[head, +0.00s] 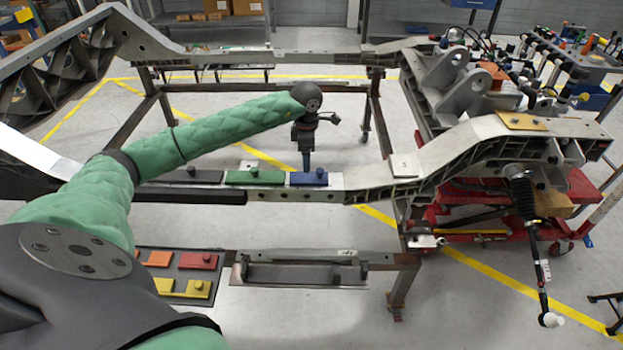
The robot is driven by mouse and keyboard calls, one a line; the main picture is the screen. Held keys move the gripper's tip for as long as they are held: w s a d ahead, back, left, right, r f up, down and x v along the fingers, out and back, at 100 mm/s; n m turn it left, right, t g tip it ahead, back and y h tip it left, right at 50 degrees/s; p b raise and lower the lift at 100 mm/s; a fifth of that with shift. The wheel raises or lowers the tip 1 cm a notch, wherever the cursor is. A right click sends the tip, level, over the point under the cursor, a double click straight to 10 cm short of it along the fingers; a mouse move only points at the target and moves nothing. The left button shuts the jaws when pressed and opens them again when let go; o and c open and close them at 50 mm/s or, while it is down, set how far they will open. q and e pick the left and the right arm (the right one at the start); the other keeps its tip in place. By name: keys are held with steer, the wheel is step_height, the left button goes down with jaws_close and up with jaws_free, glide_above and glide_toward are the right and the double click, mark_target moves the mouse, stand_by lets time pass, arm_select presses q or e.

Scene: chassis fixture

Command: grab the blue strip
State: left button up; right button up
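The blue strip (309,179) lies flat on the near rail of the metal chassis, to the right of a green strip (256,177). A small knob stands up on it. My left arm, in a green sleeve, reaches in from the left. My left gripper (306,162) points down just behind and above the blue strip. The fingers are small and dark, so I cannot tell whether they are open or touching the strip. My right gripper is not in view.
A black strip (189,175) lies on the rail left of the green one. A tray (217,261) with orange, red and yellow pieces sits below at the left. The chassis frame (420,172) rises toward the right.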

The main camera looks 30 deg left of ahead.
mark_target(309, 177)
arm_select(q)
steer(key=shift+f, duration=0.5)
step_height(309, 177, down, 2)
steer(key=shift+f+p, duration=0.1)
steer(key=shift+p, duration=0.5)
steer(key=shift+d+f+p, duration=0.15)
steer(key=shift+f+p, duration=0.2)
steer(key=shift+f, duration=0.1)
step_height(309, 177, down, 3)
steer(key=shift+w+d+r+p, duration=0.1)
steer(key=shift+w+p, duration=0.05)
steer(key=shift+p, duration=0.35)
steer(key=shift+f, duration=0.45)
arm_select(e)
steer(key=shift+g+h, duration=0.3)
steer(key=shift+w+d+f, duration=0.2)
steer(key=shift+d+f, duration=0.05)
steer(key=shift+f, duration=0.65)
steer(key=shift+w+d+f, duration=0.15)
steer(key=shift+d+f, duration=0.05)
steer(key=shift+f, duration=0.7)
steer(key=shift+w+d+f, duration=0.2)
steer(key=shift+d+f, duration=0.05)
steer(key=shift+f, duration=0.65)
arm_select(q)
steer(key=shift+c, duration=0.3)
steer(key=c, duration=1)
